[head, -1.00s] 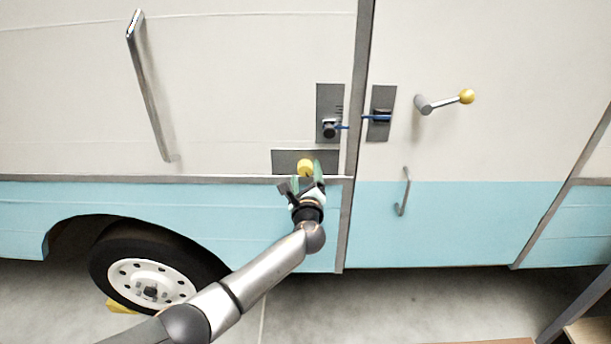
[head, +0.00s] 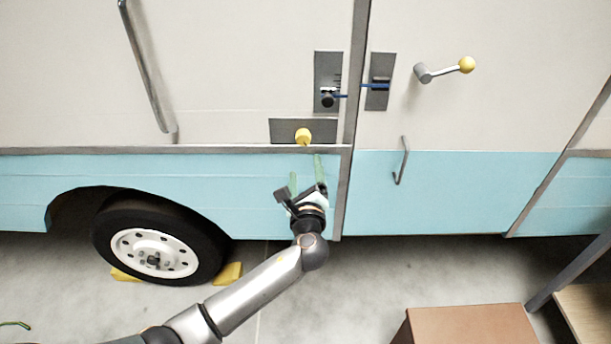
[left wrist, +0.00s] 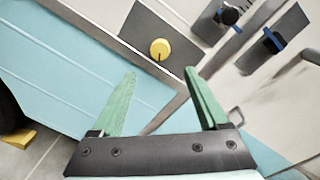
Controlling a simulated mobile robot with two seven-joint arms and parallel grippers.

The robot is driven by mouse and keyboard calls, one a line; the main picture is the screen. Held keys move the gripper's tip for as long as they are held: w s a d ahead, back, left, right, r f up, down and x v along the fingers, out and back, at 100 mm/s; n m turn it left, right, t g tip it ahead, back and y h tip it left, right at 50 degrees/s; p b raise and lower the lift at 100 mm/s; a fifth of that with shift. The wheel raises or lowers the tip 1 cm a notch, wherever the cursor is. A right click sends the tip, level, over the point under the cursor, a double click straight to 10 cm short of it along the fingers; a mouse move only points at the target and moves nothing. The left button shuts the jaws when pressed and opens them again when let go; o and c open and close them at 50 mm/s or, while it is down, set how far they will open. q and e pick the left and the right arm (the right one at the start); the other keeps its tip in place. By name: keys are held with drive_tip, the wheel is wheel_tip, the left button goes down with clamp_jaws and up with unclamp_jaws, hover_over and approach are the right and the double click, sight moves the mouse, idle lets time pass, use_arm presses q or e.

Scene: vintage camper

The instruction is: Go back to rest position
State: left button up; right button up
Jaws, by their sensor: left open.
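My left gripper (head: 306,180) is open and empty in front of the camper's blue lower panel, just below the yellow knob (head: 303,136). In the left wrist view its two green fingers (left wrist: 162,100) are spread wide with nothing between them. The yellow knob (left wrist: 160,48) shows ahead of the fingers there, apart from them, on a dark grey plate (left wrist: 143,30). My left arm comes in from the lower left of the head view. My right gripper does not show in either view.
The camper wall (head: 240,60) fills the background, with a yellow-tipped crank (head: 440,70), a small handle (head: 402,160) and a long grab bar (head: 148,70). A wheel (head: 155,248) with yellow chocks (head: 228,273) is at lower left. A brown box (head: 468,326) stands at lower right.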

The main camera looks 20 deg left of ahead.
use_arm(q)
drive_tip(key=shift+v, duration=0.8)
drive_tip(key=s+d+f+n+g+h, duration=0.1)
drive_tip(key=s+f+n+g+h, duration=0.2)
drive_tip(key=s+f+n, duration=0.5)
drive_tip(key=s+f+n+g+h, duration=0.1)
drive_tip(key=s+f+g+h, duration=0.15)
drive_tip(key=s+f, duration=0.6)
drive_tip(key=s+f+n+g+h, duration=0.1)
drive_tip(key=s+f+n, duration=0.2)
drive_tip(key=s+n, duration=0.3)
drive_tip(key=s+a+f+n+g+h, duration=0.1)
drive_tip(key=s+f+n, duration=0.3)
drive_tip(key=s+n, duration=0.3)
drive_tip(key=shift+s+a+f, duration=0.25)
drive_tip(key=shift+s+a, duration=0.05)
drive_tip(key=shift+s, duration=0.2)
